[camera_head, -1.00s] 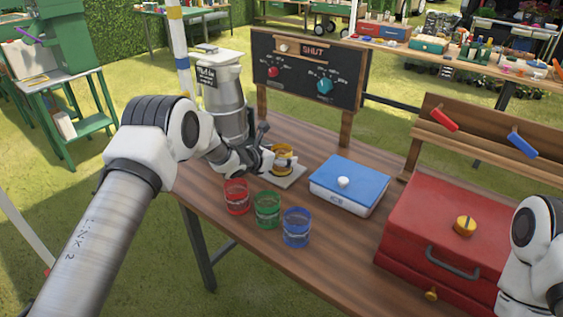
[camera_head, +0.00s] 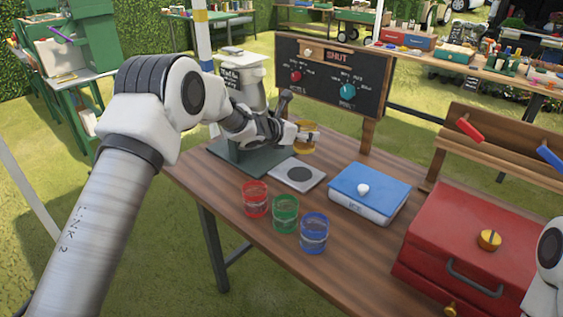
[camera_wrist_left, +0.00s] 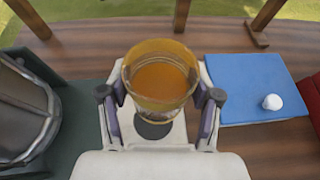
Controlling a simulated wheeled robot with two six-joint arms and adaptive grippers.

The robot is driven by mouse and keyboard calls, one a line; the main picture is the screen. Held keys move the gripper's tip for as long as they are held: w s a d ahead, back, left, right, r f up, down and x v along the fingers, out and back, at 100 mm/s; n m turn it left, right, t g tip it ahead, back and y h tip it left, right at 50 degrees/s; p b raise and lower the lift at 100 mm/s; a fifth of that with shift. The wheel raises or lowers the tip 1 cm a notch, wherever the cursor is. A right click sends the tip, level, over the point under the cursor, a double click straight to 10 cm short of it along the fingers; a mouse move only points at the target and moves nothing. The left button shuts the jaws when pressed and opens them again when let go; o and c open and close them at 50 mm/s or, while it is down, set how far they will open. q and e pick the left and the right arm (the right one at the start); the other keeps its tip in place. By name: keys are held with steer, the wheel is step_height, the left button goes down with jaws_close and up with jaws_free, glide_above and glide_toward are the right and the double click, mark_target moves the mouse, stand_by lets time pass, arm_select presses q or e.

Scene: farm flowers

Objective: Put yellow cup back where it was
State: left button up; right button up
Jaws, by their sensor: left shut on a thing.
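The yellow cup (camera_head: 306,138) is in my left gripper (camera_head: 300,137), lifted above the table behind the square plate. In the left wrist view the cup (camera_wrist_left: 160,76) is upright between the two fingers (camera_wrist_left: 161,100), with an amber filling or floor inside. The light square plate with a dark round spot (camera_head: 297,173) lies bare on the table. A red cup (camera_head: 255,199), a green cup (camera_head: 285,213) and a blue cup (camera_head: 313,233) stand in a row at the table's front edge. My right gripper is out of view; only part of my right arm shows at the right edge.
A metal dispenser (camera_head: 240,100) on a dark green base stands left of the plate. A blue-lidded box (camera_head: 369,190) and a red toolbox (camera_head: 460,253) stand to the right. A chalkboard panel with knobs (camera_head: 330,78) rises at the back.

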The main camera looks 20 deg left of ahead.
mark_target(301, 144)
arm_select(q)
steer(key=shift+s+d+f+m+g+h, duration=0.15)
steer(key=shift+s+d+m+g+h, duration=0.2)
steer(key=shift+s+m+h, duration=0.3)
steer(key=shift+s+d+f+m+g+h, duration=0.1)
steer(key=shift+s+f+m+g+h, duration=0.05)
steer(key=shift+s+m+g+h, duration=0.4)
steer(key=shift+m+g+h, duration=0.4)
steer(key=shift+m+h, duration=0.2)
steer(key=shift+m, duration=0.1)
steer(key=s+a, duration=0.3)
steer(key=shift+a+f, duration=0.2)
steer(key=shift+a, duration=0.05)
steer(key=s+a, duration=0.4)
steer(key=a, duration=0.3)
steer(key=s+a, duration=0.4)
steer(key=a, duration=0.4)
steer(key=shift+m+g+h, duration=0.3)
step_height(301, 144, down, 10)
steer(key=shift+d+r+b, duration=0.1)
steer(key=shift+b, duration=0.35)
steer(key=o, duration=1.4)
